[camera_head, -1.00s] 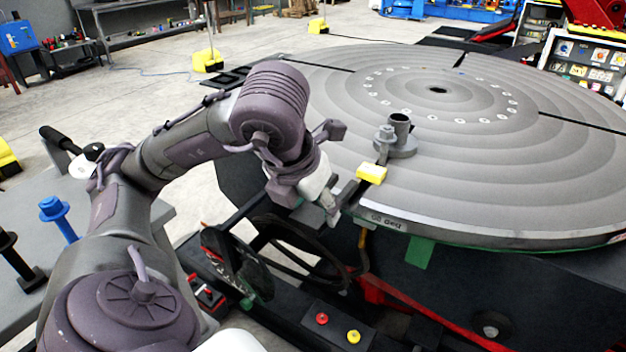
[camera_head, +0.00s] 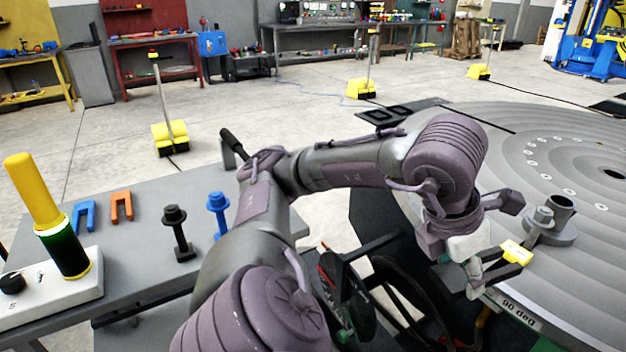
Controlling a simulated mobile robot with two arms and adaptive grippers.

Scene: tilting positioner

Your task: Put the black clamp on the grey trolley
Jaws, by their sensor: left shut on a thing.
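My left gripper (camera_head: 480,272) is at the near-left edge of the big round table and is shut on a dark, bar-like piece (camera_head: 502,274), seemingly the black clamp. The fingers hide part of it, and a yellow block (camera_head: 516,251) shows at its far end. I cannot tell whether the piece still touches the round table. The grey trolley (camera_head: 135,262) stands at the left, behind and beside my left arm. My right gripper is not in view.
The trolley holds a black bolt-like piece (camera_head: 177,233), a blue one (camera_head: 218,214), blue (camera_head: 84,216) and orange (camera_head: 121,205) forks, and a signal lamp (camera_head: 50,215). A grey post fixture (camera_head: 553,225) stands on the round table (camera_head: 590,270). Trolley room is clear in front.

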